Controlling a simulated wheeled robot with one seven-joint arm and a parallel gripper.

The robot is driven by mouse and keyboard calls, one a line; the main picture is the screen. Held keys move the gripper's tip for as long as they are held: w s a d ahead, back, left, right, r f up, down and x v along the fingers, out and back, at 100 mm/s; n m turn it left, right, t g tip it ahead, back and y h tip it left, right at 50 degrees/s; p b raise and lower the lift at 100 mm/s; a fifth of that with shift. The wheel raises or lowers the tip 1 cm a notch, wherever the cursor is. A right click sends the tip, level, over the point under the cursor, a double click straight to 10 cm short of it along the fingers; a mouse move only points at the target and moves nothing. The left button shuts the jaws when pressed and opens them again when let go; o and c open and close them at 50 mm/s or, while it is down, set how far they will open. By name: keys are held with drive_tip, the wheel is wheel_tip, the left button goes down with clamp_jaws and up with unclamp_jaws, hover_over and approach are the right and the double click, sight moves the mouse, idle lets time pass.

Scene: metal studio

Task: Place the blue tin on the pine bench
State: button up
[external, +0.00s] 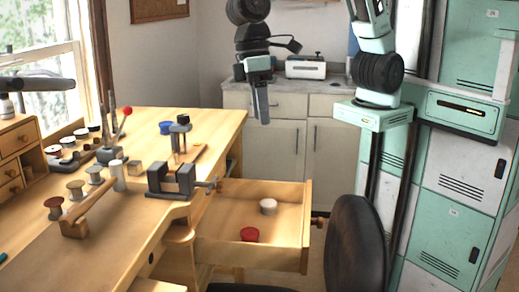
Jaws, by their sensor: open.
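The blue tin (166,128) stands on the pine bench (215,118) near its far right corner, beside a small grey upright tool. My gripper (262,112) hangs pointing down in mid-air, to the right of the bench's far end and above the level of the open drawer. It is open and seen nearly edge-on, with nothing visible between its fingers. It is well apart from the blue tin.
An open drawer (307,215) holds a red tin (250,234) and a white tin (268,206). A grey vise (171,179) and several spools stand on the bench. A black chair (355,245) stands right of the drawer. The bench's near surface is mostly clear.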

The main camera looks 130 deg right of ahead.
drive_tip(key=s+a+n, duration=0.6)
drive_tip(key=s+a, duration=0.6)
drive_tip(key=s, duration=0.1)
drive_tip(key=s+a+f+n+h, duration=0.1)
drive_tip(key=s+n, duration=0.6)
drive_tip(key=s, duration=0.8)
drive_tip(key=shift+a+f+h, duration=0.4)
drive_tip(key=shift+a+f, duration=0.35)
drive_tip(key=shift+f, duration=0.2)
